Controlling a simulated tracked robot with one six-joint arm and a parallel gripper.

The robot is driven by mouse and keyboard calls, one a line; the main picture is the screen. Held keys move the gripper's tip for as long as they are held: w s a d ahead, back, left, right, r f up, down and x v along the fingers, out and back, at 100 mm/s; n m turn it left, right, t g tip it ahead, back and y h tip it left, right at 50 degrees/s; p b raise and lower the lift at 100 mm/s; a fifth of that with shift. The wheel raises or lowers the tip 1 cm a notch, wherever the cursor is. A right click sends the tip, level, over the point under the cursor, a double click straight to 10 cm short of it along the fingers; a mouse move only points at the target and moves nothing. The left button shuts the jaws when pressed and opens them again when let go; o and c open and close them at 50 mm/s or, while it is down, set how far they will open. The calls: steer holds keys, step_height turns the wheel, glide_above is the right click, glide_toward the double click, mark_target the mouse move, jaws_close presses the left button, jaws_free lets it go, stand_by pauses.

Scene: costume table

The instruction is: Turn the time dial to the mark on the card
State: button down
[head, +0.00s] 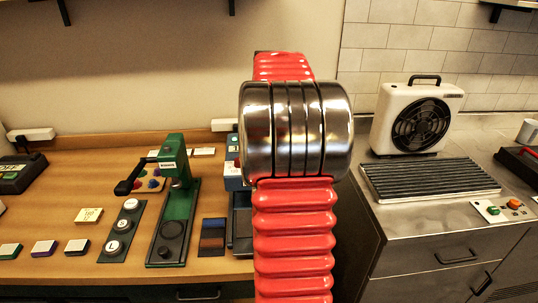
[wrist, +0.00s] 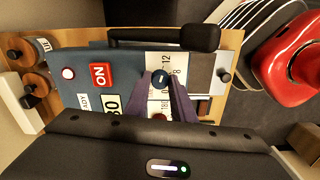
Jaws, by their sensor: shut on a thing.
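A blue press-like machine (wrist: 90,72) fills the middle of the wrist view, with a red ON button (wrist: 102,75). The time dial (wrist: 161,77) is a small dark knob on a white scale with numbers such as 8 and 12. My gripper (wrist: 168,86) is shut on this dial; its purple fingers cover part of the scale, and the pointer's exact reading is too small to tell. In the head view my arm hides the gripper and most of the machine (head: 233,172). A small yellow card (head: 89,215) lies on the wooden table; its writing is unreadable.
A second dial beside a 180 scale sits close to my fingers. A black handle (wrist: 190,38) runs along the machine's edge. A red rounded thing (wrist: 295,45) is at the wrist view's right. A green hand press (head: 174,200) stands left of my arm. A fan heater (head: 418,118) stands right.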

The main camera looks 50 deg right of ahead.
steer(key=shift+f, duration=0.1)
stand_by(0.3)
steer(key=c, duration=1.5)
jaws_free()
steer(key=shift+r, duration=0.2)
step_height(320, 180, up, 13)
steer(key=shift+r, duration=0.2)
